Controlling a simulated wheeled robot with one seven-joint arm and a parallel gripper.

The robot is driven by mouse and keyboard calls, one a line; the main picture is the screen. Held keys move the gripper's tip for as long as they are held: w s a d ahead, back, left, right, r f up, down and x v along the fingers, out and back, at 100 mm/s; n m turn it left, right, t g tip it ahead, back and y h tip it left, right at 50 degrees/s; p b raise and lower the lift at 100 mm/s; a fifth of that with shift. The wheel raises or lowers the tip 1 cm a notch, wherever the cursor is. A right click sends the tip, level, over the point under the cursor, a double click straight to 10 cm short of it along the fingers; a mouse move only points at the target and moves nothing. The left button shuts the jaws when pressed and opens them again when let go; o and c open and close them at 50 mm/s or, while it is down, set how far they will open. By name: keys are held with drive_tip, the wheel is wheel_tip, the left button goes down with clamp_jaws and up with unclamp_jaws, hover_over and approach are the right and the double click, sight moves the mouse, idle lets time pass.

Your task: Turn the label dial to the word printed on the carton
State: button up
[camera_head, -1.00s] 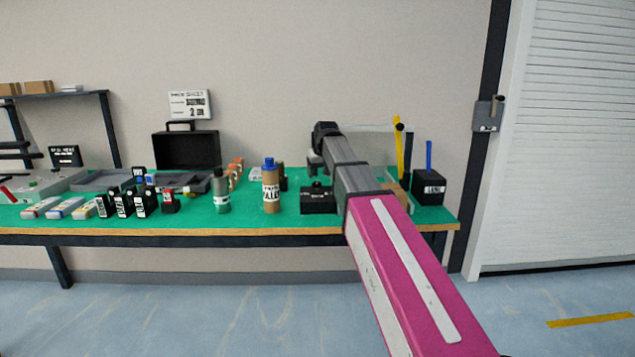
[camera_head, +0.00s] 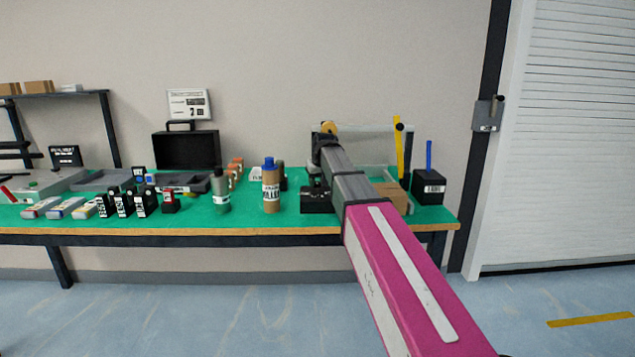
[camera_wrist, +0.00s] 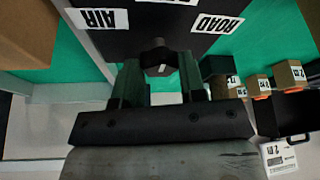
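The label dial is a dark knob (camera_wrist: 158,58) on a black box (camera_wrist: 130,38) in the wrist view. White labels reading "AIR" (camera_wrist: 98,18) and "ROAD" (camera_wrist: 217,22) are on the box face; a third is cut off at the top edge. My gripper (camera_wrist: 158,72) is open, with one finger on each side of the knob; contact cannot be told. In the head view the black box (camera_head: 317,203) sits partly behind my arm. A brown carton (camera_head: 393,196) is right of it, partly hidden by my arm. It seems to show in the wrist view (camera_wrist: 22,30); no word is readable there.
Brown bottle with blue cap (camera_head: 270,190) and grey-green bottle (camera_head: 221,192) stand left of the dial box. A black bin with a blue stick (camera_head: 429,188) and a yellow post (camera_head: 399,150) stand right.

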drive_tip(key=shift+m, duration=0.4)
drive_tip(key=m, duration=0.2)
drive_tip(key=m+h, duration=0.2)
drive_tip(key=m, duration=0.1)
drive_tip(key=shift+a+m, duration=0.25)
drive_tip(key=shift+m, duration=0.05)
drive_tip(key=m+h, duration=0.1)
drive_tip(key=m, duration=0.1)
drive_tip(key=m+h, duration=0.1)
drive_tip(key=m, duration=0.2)
drive_tip(key=shift+w+a+g, duration=0.1)
drive_tip(key=shift+g, duration=0.3)
drive_tip(key=shift+m, duration=0.4)
drive_tip(key=o, duration=0.9)
drive_tip(key=shift+o, duration=0.2)
drive_tip(key=shift+h, duration=0.3)
drive_tip(key=v, duration=1.1)
